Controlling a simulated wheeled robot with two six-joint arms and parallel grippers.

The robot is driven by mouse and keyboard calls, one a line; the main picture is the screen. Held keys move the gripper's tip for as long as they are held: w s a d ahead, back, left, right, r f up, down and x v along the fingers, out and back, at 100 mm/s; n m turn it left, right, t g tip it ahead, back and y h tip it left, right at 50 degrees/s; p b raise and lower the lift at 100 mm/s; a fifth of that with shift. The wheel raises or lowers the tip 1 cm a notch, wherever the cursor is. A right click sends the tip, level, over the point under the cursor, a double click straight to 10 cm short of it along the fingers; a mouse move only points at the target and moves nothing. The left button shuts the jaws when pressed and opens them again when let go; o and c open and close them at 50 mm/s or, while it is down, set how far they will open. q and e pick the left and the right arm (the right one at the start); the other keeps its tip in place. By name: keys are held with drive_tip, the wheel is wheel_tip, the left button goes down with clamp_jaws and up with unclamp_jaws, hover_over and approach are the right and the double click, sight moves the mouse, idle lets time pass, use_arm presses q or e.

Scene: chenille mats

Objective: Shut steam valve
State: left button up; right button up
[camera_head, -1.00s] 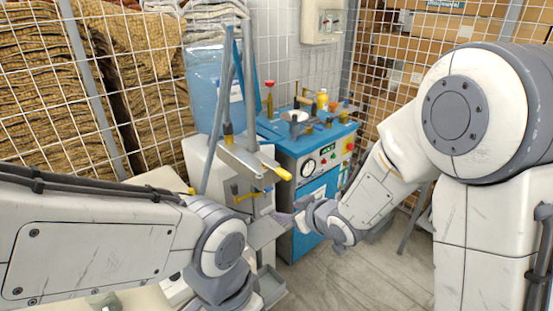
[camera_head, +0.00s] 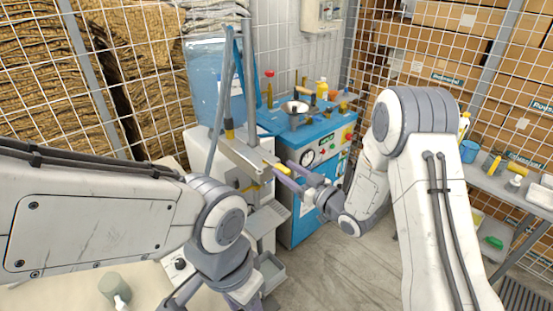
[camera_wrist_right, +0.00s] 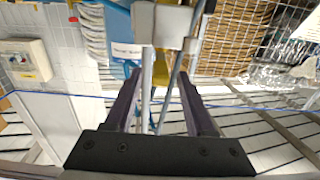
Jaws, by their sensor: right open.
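The grey press bar (camera_head: 243,157) on the white unit ends in a yellow handle (camera_head: 268,158). I cannot tell whether this handle is the steam valve. My right gripper (camera_head: 283,176) is open, with its fingers pointing left close to the yellow handle; contact is unclear. In the right wrist view the jaws (camera_wrist_right: 158,82) stand apart, with grey bars and a yellow part (camera_wrist_right: 172,122) showing between them. The blue machine (camera_head: 322,140) stands behind, with a gauge, knobs and small fittings on top. My left gripper is at the bottom edge, partly cut off.
A white unit (camera_head: 204,150) carries a blue water container (camera_head: 205,85). A grey shelf (camera_head: 510,190) with small bottles stands at the right. Wire mesh fences stacked brown mats and cartons. Grey floor (camera_head: 335,270) is clear in front. A grey cup (camera_head: 112,285) is at the lower left.

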sight(277, 164)
drive_tip(key=shift+p+x, duration=0.65)
drive_tip(key=shift+x, duration=1.7)
drive_tip(key=shift+c, duration=0.3)
clamp_jaws()
